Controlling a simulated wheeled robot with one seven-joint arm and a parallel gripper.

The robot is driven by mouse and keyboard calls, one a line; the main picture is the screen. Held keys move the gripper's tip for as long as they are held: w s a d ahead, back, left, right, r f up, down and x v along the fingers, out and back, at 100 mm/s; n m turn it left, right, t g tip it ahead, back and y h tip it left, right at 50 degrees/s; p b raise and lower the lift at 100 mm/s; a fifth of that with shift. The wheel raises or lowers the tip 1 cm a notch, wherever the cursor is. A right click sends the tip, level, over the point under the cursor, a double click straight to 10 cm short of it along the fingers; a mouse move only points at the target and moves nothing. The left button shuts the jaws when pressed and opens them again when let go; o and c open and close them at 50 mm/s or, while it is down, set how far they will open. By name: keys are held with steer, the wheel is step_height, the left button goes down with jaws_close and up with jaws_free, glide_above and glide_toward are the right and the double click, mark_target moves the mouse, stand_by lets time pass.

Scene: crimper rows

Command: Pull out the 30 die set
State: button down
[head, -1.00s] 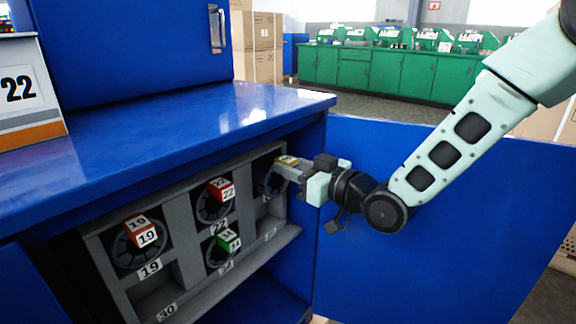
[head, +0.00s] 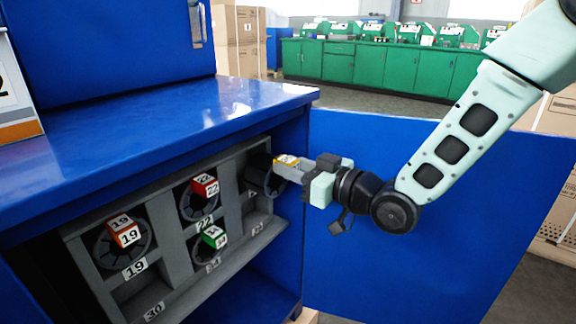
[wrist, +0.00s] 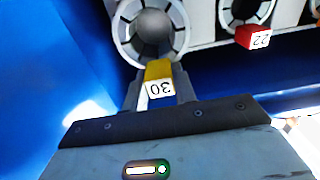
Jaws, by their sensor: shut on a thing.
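The 30 die set (wrist: 151,35) is a round grey ring with a yellow block marked 30 in the wrist view. In the head view it shows as a dark cylinder (head: 262,180) with a yellow top, sticking out of the rack's upper right slot. My gripper (head: 286,170) is shut on its yellow block; the fingers (wrist: 160,90) sit on both sides of it in the wrist view. The back of the die set, toward the slot, is hidden.
The grey rack (head: 228,195) in the blue cabinet also holds die sets 19 (head: 124,232), 22 (head: 205,187) and a green one (head: 214,237). Its lower left slot, labelled 30, looks empty. The open blue door (head: 440,210) stands close behind my arm; the worktop (head: 150,130) is above.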

steer(key=shift+v, duration=1.2)
steer(key=shift+r, duration=0.2)
